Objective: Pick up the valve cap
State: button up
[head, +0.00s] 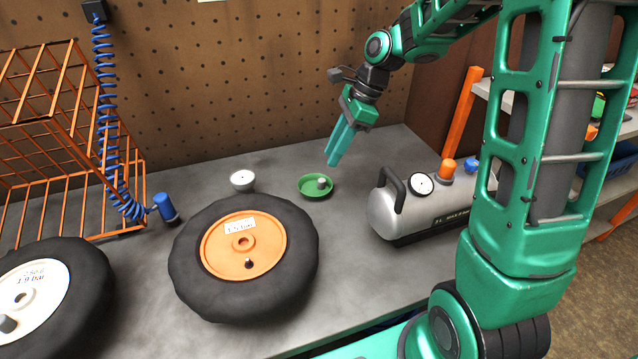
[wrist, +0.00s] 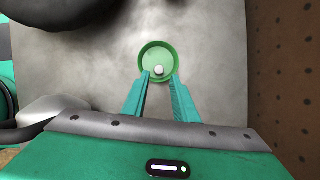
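The valve cap (head: 321,183) is a small grey piece lying in a shallow green dish (head: 308,192) on the bench. In the wrist view the cap (wrist: 159,70) shows pale inside the round dish (wrist: 158,50). My gripper (head: 333,162) hangs above the bench, just up and right of the dish in the head view, fingers pointing down. In the wrist view its teal fingers (wrist: 159,80) are apart, with nothing between them, and their tips appear near the dish's close rim. The cap and dish are unobstructed.
A black tyre on an orange rim (head: 243,247) lies left of the dish, its dark valve stem showing. A silver air tank (head: 420,205) with gauge and handle stands right. The pegboard wall (head: 270,90) rises behind.

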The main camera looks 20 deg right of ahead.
aim_at(321, 179)
jog(key=x, duration=0.8)
jog(key=shift+d+f, duration=0.15)
jog(key=shift+d, duration=0.1)
grip_shut()
